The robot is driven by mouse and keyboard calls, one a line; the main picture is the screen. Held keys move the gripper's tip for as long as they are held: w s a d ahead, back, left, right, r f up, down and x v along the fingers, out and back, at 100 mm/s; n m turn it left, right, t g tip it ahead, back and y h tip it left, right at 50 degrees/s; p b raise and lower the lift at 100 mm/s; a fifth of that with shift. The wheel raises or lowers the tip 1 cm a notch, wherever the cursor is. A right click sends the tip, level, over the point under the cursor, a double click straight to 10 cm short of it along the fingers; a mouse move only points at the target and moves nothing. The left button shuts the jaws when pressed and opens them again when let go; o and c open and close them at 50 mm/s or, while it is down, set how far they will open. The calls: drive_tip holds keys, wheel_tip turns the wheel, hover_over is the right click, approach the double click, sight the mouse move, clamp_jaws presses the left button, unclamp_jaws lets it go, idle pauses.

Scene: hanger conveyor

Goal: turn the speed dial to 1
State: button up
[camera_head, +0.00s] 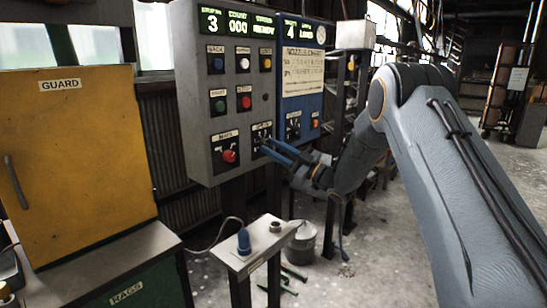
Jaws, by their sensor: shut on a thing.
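The grey control panel (193,95) stands at the centre left. The speed dial (262,131) appears to be the black dial at its lower right, on a dark plate with pale marks. Its small label is too blurred to read. My gripper (267,147) reaches in from the right, its blue fingers shut on the dial. The fingers hide the knob, so I cannot tell where it points. The display (236,22) at the panel top shows 3, 000 and a word like READY.
A red switch (229,156) sits left of the dial, with several coloured buttons above. A blue panel (303,85) with another dial (293,125) adjoins on the right. A small stand (240,262) with a blue object is below. A yellow GUARD cabinet (75,150) is left.

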drive_tip(key=shift+n+g+b, duration=0.7)
drive_tip(key=shift+n+b, duration=0.2)
drive_tip(key=shift+n, duration=0.6)
drive_tip(key=o, duration=1.1)
drive_tip(key=shift+c, duration=0.2)
drive_tip(key=b+v, duration=0.1)
drive_tip(key=v, duration=0.7)
drive_tip(key=shift+w, duration=0.1)
